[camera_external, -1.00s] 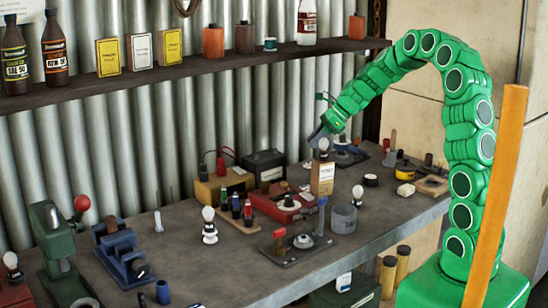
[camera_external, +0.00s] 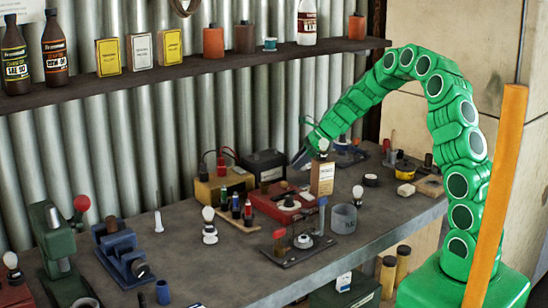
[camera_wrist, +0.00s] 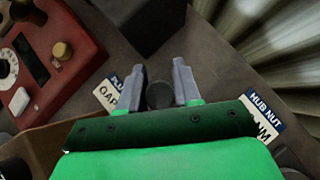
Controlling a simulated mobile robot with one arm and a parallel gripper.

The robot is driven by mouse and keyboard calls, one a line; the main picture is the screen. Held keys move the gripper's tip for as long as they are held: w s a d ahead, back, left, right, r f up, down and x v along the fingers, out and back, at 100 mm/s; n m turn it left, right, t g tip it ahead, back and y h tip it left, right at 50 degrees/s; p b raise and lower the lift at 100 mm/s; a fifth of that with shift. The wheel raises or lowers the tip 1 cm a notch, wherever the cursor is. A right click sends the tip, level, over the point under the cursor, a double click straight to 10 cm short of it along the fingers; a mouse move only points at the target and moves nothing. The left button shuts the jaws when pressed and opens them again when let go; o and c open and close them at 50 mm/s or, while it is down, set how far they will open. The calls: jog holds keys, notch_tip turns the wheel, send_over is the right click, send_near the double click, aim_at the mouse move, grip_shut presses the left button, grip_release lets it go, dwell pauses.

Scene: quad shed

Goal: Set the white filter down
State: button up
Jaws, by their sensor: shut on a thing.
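My gripper (camera_external: 303,157) is low over the back of the bench, partly hidden behind a tan box with a white bulb on top. In the wrist view its two grey fingers (camera_wrist: 160,88) are closed on a dark round knob-like thing (camera_wrist: 159,96). I see only its dark end, so I cannot tell whether it is the white filter. The only white box I make out is a white carton (camera_external: 141,51) between two yellow cartons on the shelf.
The red box with a dial (camera_wrist: 45,60) lies left of my fingers, a dark block (camera_wrist: 140,20) beyond them. A hub nut card (camera_wrist: 262,108) is at right. The tan box (camera_external: 322,179) stands close in front. Bare bench (camera_external: 170,225) shows at left.

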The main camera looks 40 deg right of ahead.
jog(key=shift+f, duration=1.7)
jog(key=shift+f, duration=0.1)
jog(key=o, duration=1)
jog(key=v, duration=1.2)
